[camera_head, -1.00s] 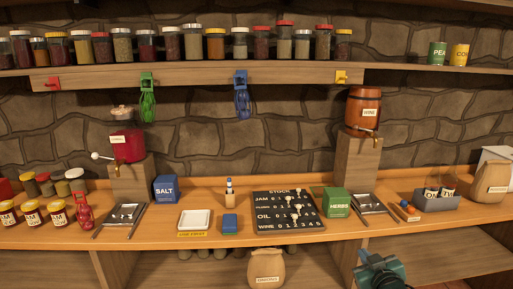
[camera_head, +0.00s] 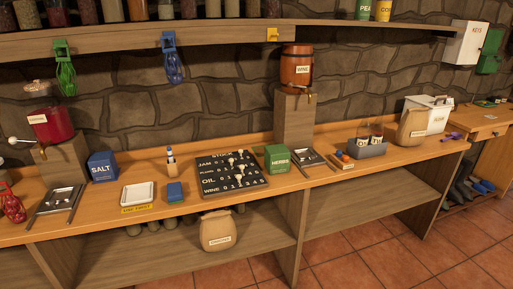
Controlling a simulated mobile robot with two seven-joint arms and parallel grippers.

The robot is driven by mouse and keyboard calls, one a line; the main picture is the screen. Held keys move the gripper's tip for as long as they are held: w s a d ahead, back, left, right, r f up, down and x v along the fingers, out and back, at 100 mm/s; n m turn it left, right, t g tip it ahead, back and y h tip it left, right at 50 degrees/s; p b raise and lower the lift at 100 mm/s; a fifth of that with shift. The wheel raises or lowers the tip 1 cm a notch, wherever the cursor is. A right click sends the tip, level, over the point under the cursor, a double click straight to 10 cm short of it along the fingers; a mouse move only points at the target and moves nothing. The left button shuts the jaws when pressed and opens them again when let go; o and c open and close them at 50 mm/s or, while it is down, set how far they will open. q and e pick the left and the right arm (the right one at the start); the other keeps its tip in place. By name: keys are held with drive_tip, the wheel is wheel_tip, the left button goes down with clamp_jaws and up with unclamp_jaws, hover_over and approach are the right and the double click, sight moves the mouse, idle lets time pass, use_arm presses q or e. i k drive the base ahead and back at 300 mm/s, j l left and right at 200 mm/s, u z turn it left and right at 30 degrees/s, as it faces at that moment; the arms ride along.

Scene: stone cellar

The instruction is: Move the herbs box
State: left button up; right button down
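The green herbs box (camera_head: 277,159) stands upright on the wooden counter. It is just right of the black stock board (camera_head: 216,187) and left of a small metal drip tray (camera_head: 314,161). Its label faces me. Neither of my grippers shows in the head view now, so nothing is seen touching the box.
The blue salt box (camera_head: 103,166), a white dish (camera_head: 138,194) and a blue block (camera_head: 175,192) stand to the left. A wine barrel (camera_head: 296,66) sits on a wooden post (camera_head: 293,120) behind the herbs box. A grey bin (camera_head: 366,148) and sack (camera_head: 411,127) are right.

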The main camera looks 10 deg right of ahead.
sight(277, 157)
drive_tip(key=i+l, duration=0.15)
drive_tip(key=i, duration=1.3)
